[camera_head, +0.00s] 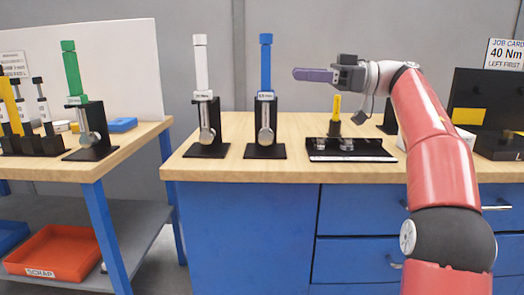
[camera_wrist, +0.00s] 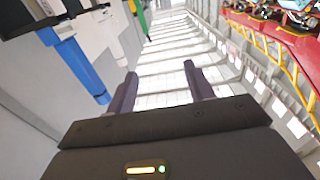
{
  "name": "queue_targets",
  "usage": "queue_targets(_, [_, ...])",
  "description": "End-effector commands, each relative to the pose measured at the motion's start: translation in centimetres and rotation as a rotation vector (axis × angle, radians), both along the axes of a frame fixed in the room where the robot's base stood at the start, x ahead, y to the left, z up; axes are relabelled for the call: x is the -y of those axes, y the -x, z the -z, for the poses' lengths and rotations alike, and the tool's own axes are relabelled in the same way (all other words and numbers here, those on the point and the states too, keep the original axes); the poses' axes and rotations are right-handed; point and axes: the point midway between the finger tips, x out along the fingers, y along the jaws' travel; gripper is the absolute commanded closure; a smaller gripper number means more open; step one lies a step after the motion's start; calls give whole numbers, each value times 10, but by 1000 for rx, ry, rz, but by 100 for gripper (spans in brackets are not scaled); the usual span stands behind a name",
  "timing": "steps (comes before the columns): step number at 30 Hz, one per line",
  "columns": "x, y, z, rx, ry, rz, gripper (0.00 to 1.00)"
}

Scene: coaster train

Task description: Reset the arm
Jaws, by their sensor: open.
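My gripper (camera_head: 314,75) is raised above the workbench in the head view, pointing left, to the right of the blue-handled tool (camera_head: 266,52). In the wrist view my gripper (camera_wrist: 158,84) shows two purple-grey fingers standing apart with nothing between them. My red arm reaches up from the lower right of the head view. The blue tool also shows in the wrist view (camera_wrist: 78,62), off to the left of the fingers.
A white-handled tool (camera_head: 201,62) and the blue one stand in black holders on the wooden workbench (camera_head: 235,128). A black tray (camera_head: 350,151) with a yellow-handled piece (camera_head: 336,107) stands below my gripper. A green-handled tool (camera_head: 71,68) stands on the left table.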

Motion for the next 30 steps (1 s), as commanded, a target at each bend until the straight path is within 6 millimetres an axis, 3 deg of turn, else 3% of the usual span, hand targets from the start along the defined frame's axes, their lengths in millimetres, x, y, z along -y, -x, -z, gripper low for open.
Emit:
queue_targets(14, [-22, -10, -69, 184, -273, 297, 47])
queue_targets(21, [-6, -14, -98, 254, -428, 708, 47])
queue_targets(23, [8, -12, -94, 242, -442, 868, 47])
queue_targets(26, [35, -3, -65, 178, -405, 1139, 47])
queue_targets(29, [63, 16, -11, 58, -292, 1379, 47])
queue_targets(30, [72, 27, 17, -5, -226, 1458, 47])
